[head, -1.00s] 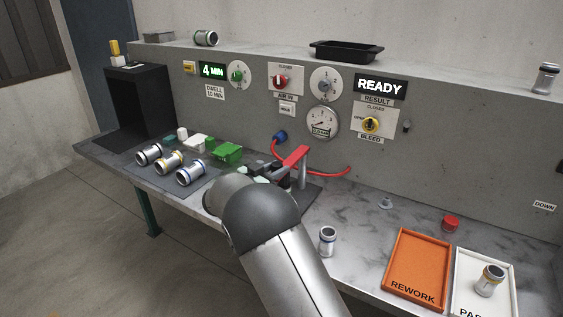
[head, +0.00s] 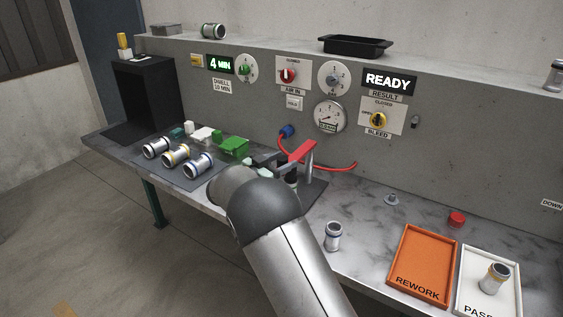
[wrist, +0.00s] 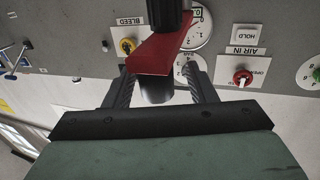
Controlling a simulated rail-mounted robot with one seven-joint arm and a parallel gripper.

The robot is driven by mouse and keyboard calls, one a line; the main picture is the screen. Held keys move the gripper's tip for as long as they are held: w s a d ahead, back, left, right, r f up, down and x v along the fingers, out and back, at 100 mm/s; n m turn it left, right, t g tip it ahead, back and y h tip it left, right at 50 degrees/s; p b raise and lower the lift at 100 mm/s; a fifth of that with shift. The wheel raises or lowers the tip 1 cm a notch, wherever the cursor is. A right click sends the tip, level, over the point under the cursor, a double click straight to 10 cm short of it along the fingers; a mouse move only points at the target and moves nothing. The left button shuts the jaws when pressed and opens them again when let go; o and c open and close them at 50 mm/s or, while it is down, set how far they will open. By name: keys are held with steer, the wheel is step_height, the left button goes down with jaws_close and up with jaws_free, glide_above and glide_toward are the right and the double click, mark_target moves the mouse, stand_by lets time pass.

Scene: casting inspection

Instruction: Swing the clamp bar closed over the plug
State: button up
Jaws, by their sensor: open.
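The red clamp bar (head: 301,151) sits at a slant on top of a grey post (head: 309,163) at the back middle of the bench. In the wrist view the red bar (wrist: 160,52) lies between the two fingers of my open gripper (wrist: 160,75), with a black cylindrical part (wrist: 166,14) at its far end and a grey cylinder (wrist: 156,92) below it. Whether a finger touches the bar cannot be told. In the head view my arm hides most of the gripper and the fixture under the bar. I cannot make out the plug clearly.
A red hose (head: 335,167) runs along the bench behind the clamp. The panel with gauge (head: 329,115) and knobs stands close behind. Several castings and a green block (head: 234,147) lie left. An orange rework tray (head: 422,264) and a white tray (head: 462,290) stand right.

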steer(key=b+v, duration=0.2)
steer(key=v, duration=1.5)
steer(key=shift+b, duration=0.35)
steer(key=shift+s+a+r, duration=0.1)
steer(key=shift+s+a, duration=0.05)
steer(key=w+d+r+n+t+y, duration=0.3)
steer(key=w+d+r+n+y, duration=0.4)
steer(key=y, duration=0.5)
steer(key=s+d+f+n+g, duration=0.1)
steer(key=s+d+f+g, duration=0.3)
steer(key=s, duration=0.9)
steer(key=s+d+f+g, duration=0.5)
steer(key=s+d+g, duration=0.1)
steer(key=s+d, duration=0.5)
steer(key=s+d+f+n+g+y, duration=0.1)
steer(key=s+d+f+g, duration=0.4)
steer(key=s, duration=1)
steer(key=d, duration=0.2)
steer(key=shift+s+d+f+n, duration=0.2)
steer(key=shift+s+d+n, duration=0.1)
steer(key=shift+d, duration=0.05)
